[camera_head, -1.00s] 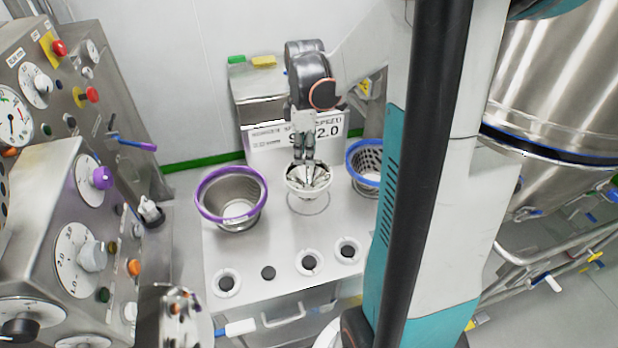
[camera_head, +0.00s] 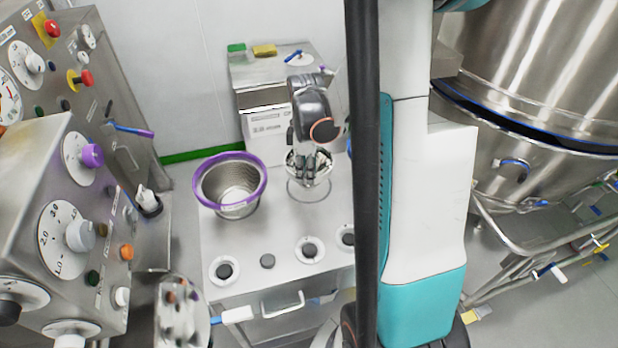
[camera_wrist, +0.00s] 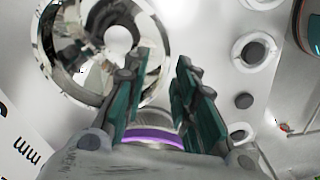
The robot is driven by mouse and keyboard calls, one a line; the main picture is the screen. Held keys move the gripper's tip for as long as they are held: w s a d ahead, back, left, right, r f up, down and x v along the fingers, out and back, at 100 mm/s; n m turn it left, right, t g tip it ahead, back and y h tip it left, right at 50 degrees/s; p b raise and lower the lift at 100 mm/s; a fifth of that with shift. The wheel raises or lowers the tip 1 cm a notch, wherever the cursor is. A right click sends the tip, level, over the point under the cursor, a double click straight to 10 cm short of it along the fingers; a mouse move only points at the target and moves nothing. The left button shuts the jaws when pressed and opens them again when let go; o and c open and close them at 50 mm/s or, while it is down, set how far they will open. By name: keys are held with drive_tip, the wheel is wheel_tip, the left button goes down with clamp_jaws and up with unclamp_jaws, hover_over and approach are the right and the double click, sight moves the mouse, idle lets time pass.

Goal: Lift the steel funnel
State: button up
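The steel funnel (camera_head: 322,168) is shiny, with a wide round mouth. It stands at the back of the steel bench (camera_head: 290,232), above a thin ring. My gripper (camera_head: 303,170) is over its mouth in the head view and hides part of it. In the wrist view the funnel (camera_wrist: 88,68) fills the upper left, and my gripper (camera_wrist: 160,68) is open, with its two dark green fingers apart. The left finger overlaps the funnel's rim in the picture. I see nothing held. I cannot tell whether a finger touches the funnel.
A purple-rimmed steel bowl (camera_head: 233,185) stands left of the funnel; its rim shows between my fingers in the wrist view (camera_wrist: 153,137). A sign (camera_head: 265,125) stands behind. Round white-ringed ports (camera_head: 309,250) line the bench front. A control cabinet (camera_head: 85,215) stands at left, a big vessel (camera_head: 540,70) at right.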

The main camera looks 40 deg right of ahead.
wheel_tip(320, 180, down, 2)
drive_tip(key=shift+f, duration=0.15)
clamp_jaws()
